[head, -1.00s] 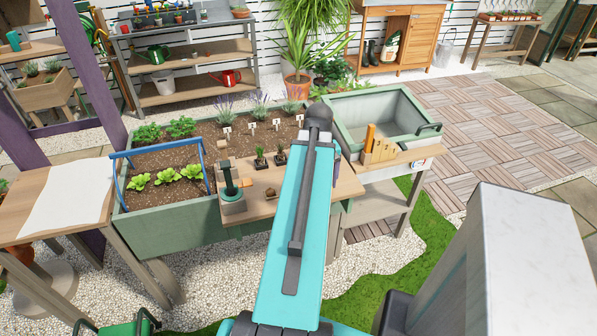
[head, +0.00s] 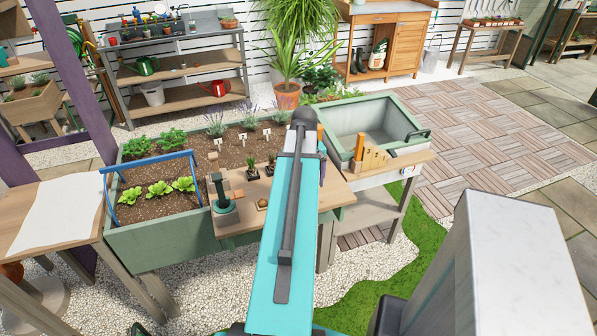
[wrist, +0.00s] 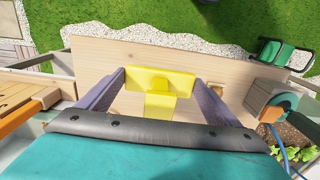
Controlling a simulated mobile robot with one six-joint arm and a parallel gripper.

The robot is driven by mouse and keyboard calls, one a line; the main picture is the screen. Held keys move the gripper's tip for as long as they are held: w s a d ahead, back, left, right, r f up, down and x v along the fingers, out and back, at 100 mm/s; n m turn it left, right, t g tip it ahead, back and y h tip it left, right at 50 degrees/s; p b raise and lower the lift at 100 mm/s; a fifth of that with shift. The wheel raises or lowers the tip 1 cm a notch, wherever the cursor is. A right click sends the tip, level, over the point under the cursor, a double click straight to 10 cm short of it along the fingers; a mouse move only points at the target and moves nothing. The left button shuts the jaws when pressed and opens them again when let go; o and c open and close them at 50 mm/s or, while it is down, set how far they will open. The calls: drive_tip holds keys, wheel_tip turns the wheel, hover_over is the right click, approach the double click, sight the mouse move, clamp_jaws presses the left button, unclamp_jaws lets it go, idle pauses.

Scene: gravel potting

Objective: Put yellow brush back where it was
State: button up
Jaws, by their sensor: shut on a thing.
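The yellow brush (wrist: 158,82) is between the purple fingers of my gripper (wrist: 160,80) in the wrist view. My gripper is shut on it. The brush is over the light wooden potting board (wrist: 90,58); whether it touches the board cannot be told. In the head view my arm hides most of the gripper. The same board (head: 338,192) shows there on both sides of my arm.
A small wooden rack (head: 375,158) with an orange-handled tool stands right of my arm by the green-rimmed basin (head: 345,150).

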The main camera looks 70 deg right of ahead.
drive_tip(key=w+d+p, duration=0.1)
drive_tip(key=d, duration=0.2)
drive_tip(key=w+d, duration=0.2)
drive_tip(key=d, duration=0.1)
drive_tip(key=w+d+f+p, duration=0.1)
drive_tip(key=w+d, duration=0.1)
drive_tip(key=d, duration=0.1)
drive_tip(key=shift+w+d+p, duration=0.1)
drive_tip(key=shift+d+p, duration=0.2)
idle(0.3)
drive_tip(key=shift+f+p, duration=0.7)
drive_tip(key=shift+f, duration=1.05)
drive_tip(key=shift+f, duration=0.1)
drive_tip(key=o, duration=1)
drive_tip(key=shift+r, duration=0.25)
wheel_tip(320, 180, up, 12)
drive_tip(key=b, duration=0.3)
drive_tip(key=shift+f, duration=0.15)
